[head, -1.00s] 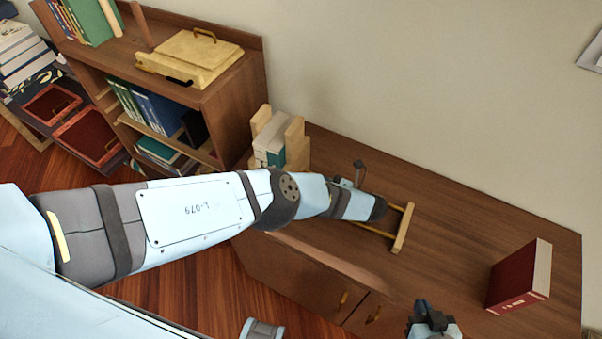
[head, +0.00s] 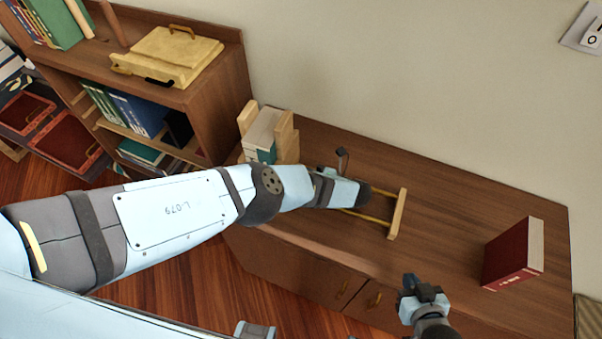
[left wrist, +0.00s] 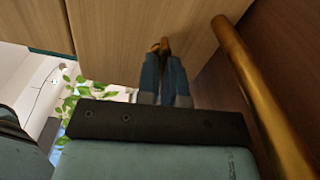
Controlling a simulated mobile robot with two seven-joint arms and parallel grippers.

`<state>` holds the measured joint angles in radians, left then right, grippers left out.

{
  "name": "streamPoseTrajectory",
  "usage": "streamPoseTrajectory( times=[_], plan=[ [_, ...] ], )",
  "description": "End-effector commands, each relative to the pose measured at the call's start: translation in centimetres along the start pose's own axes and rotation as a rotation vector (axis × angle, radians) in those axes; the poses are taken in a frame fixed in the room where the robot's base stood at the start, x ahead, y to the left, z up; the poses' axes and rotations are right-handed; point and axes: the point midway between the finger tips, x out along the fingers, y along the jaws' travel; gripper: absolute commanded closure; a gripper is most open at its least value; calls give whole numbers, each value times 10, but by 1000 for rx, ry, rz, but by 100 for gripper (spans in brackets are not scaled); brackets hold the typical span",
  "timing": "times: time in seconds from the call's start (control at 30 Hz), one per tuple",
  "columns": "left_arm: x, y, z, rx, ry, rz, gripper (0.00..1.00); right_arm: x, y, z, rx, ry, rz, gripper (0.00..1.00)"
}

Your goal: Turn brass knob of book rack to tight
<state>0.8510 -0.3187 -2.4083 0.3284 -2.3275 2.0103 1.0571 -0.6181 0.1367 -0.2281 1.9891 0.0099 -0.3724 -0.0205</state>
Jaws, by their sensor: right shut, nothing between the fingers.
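The book rack (head: 397,215) lies on top of a low brown cabinet, with a wooden end piece and brass rods. My left arm covers its left part in the head view. In the left wrist view, the brass knob (left wrist: 160,46) sits at the wooden panel, between the tips of my left gripper (left wrist: 163,62), whose blue fingers are close together on it. A brass rod (left wrist: 258,90) of the rack runs along the right. The left fingers are hidden in the head view. My right gripper (head: 424,290) is shut and empty at the cabinet's front edge.
A red book (head: 513,254) stands on the right of the cabinet top (head: 455,235). Light wooden bookends with books (head: 262,135) stand behind my left arm. A shelf unit (head: 212,95) with books and a yellow box (head: 170,58) is at the left.

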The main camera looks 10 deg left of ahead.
Motion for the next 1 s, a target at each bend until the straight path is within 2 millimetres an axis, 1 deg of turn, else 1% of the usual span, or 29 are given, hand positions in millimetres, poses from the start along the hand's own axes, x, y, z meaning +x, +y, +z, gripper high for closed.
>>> streamPoseTrajectory(
  times=[0.27, 0.53, 0.57, 0.6, 0.63, 0.67, 1.0],
  plan=[
    [1, 1, 1, 128, 0, 1, 100, 0, 0, 0, 0, 1, 0, 100],
    [1, 1, 1, 138, 1, 2, 100, 0, 0, -2, 0, 3, -1, 100],
    [2, 1, 1, 137, 1, 2, 86, 0, -1, -2, 0, 3, -1, 100],
    [2, 1, 1, 137, 1, 2, 76, 0, -1, -2, 0, 3, -1, 100],
    [2, 1, 1, 137, 1, 2, 70, 0, -1, -2, 0, 3, -1, 100],
    [2, 1, 1, 137, 1, 2, 67, 0, -1, -2, 0, 3, -1, 100],
    [1, 0, 1, 137, 1, 1, 67, 0, -1, -2, 0, 4, -2, 100]
  ],
)
